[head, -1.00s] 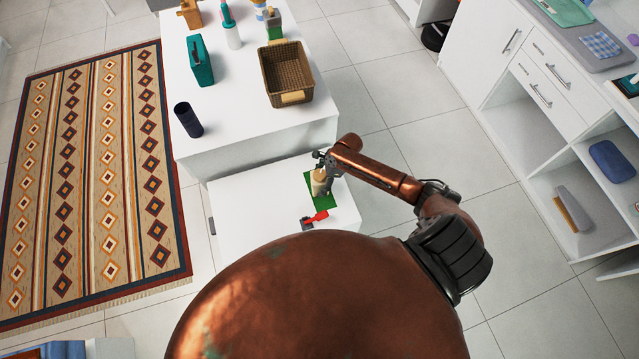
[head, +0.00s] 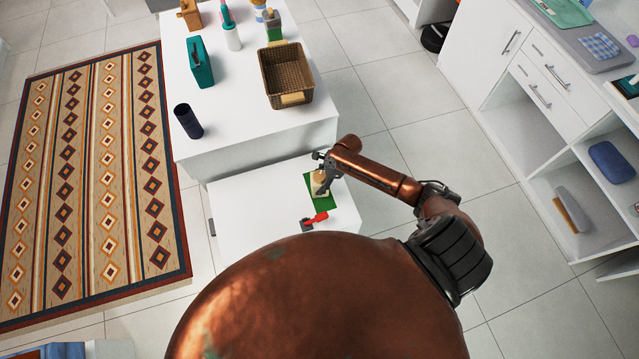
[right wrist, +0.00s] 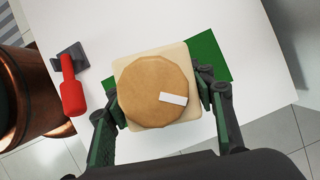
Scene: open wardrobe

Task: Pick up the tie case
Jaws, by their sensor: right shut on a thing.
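A cream, square-cornered block with a tan, many-sided top and a small white label, which I take to be the tie case (right wrist: 155,92), is between my right gripper's fingers. In the head view the tie case (head: 317,184) is at the green sheet on the low white surface, partly hidden by the gripper. My right gripper (head: 322,186) is shut on it, with a finger on either side in the right wrist view (right wrist: 159,103). I cannot tell whether it is clear of the surface. My left gripper is not in view.
The green sheet (right wrist: 207,58) lies under the case. A red-handled item (head: 316,218) lies close in front. Behind stands a higher white top with a wicker basket (head: 287,75), a dark cylinder (head: 188,121) and a teal box (head: 199,62). White shelves (head: 557,150) stand at right.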

